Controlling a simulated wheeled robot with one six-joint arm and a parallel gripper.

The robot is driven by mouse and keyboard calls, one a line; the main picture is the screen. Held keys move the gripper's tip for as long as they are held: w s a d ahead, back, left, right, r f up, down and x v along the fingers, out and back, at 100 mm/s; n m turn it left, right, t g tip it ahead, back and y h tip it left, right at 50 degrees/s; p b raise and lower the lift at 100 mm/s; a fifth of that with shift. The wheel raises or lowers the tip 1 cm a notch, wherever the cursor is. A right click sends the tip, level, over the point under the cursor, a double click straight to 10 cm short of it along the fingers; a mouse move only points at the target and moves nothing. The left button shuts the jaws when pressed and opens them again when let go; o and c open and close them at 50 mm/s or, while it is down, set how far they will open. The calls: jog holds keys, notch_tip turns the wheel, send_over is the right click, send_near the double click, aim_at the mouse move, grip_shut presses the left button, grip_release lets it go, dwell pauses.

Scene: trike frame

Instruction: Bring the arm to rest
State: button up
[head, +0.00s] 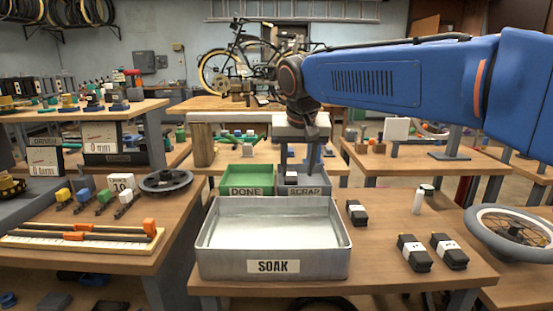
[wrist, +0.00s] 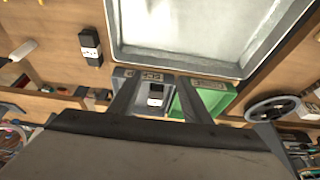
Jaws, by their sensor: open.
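My gripper (head: 298,165) hangs fingers-down at the end of my blue arm, above the grey bin labelled SCRAP (head: 305,191). In the wrist view my gripper (wrist: 155,95) has its two dark fingers apart, with nothing held between them. A small black block with a white label (wrist: 156,96) lies in the SCRAP bin and shows between the fingers. It appears below the fingertips, apart from them. In the head view the arm reaches in from the right, and the bin's inside is partly hidden by the gripper.
A green DONE bin (head: 246,190) adjoins the SCRAP bin. A metal SOAK tray (head: 273,267) stands in front. Black labelled blocks (head: 413,252) and a white bottle (head: 418,201) are on the right, with a wheel (head: 512,237) beyond. A side table (head: 120,250) holds a pulley-like wheel (head: 166,182).

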jog(key=s+d+f, duration=0.4)
jog(key=s+d, duration=0.3)
jog(key=d, duration=0.1)
jog(key=s+d+f, duration=0.3)
jog(key=s+d, duration=0.4)
jog(key=d, duration=0.1)
jog(key=s+d+f, duration=0.3)
jog(key=s+f, duration=0.4)
jog(key=s+d+f, duration=0.4)
jog(key=s+f, duration=0.3)
jog(key=s, duration=0.1)
jog(key=shift+s+d, duration=0.2)
jog(key=shift+d, duration=0.1)
